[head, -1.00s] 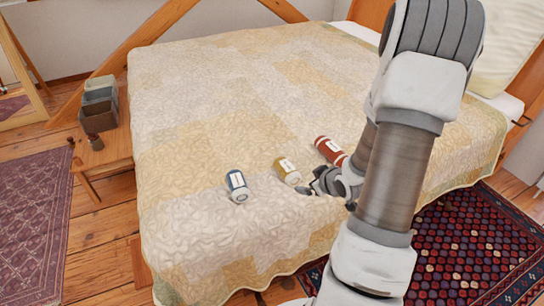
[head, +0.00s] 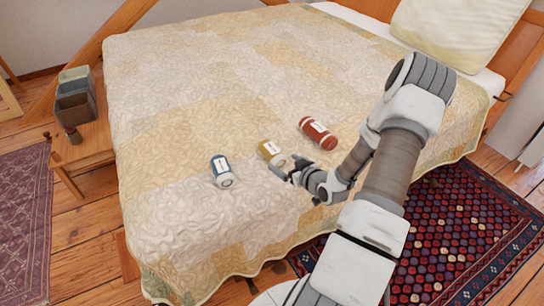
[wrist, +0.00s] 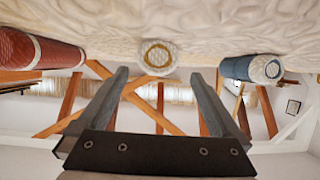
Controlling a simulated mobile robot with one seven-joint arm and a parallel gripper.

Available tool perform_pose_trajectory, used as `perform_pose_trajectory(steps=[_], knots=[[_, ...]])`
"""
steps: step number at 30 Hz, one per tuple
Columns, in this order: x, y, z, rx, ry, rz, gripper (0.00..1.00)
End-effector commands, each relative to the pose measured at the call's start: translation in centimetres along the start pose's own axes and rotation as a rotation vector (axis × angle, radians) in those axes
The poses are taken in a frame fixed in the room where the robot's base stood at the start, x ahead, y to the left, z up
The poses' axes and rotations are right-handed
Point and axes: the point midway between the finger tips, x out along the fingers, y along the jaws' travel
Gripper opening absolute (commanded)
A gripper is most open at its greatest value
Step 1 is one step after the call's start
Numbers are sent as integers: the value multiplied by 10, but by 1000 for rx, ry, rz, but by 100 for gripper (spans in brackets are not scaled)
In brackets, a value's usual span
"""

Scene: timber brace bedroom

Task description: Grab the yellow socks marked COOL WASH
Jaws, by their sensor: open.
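The yellow socks (head: 270,150), a small roll with a white label and pale end, lie on the bed quilt between a blue roll and a red roll. The label's words are too small to read. In the wrist view the pale round end of the yellow socks (wrist: 157,56) faces me, centred between and beyond the fingertips. My gripper (head: 283,172) is open and empty, just in front of that near end. Both fingers (wrist: 158,75) show apart in the wrist view, not touching the socks.
The blue roll (head: 222,171) lies left of the yellow one and the red roll (head: 318,133) right and farther back; both also show in the wrist view, blue (wrist: 252,68) and red (wrist: 40,50). The quilt (head: 180,100) is otherwise clear. A small table (head: 88,140) stands left.

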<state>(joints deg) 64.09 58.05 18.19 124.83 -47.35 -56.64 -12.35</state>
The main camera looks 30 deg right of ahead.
Motion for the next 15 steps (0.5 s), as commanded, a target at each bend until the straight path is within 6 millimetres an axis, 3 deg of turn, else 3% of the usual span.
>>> perform_pose_trajectory(steps=[3, 11, 15], knots=[[20, 0, 1, -1, 1, 0, 100], [38, 1, 2, -1, 0, 0, 100], [61, 4, 5, -1, 1, 0, 100]])
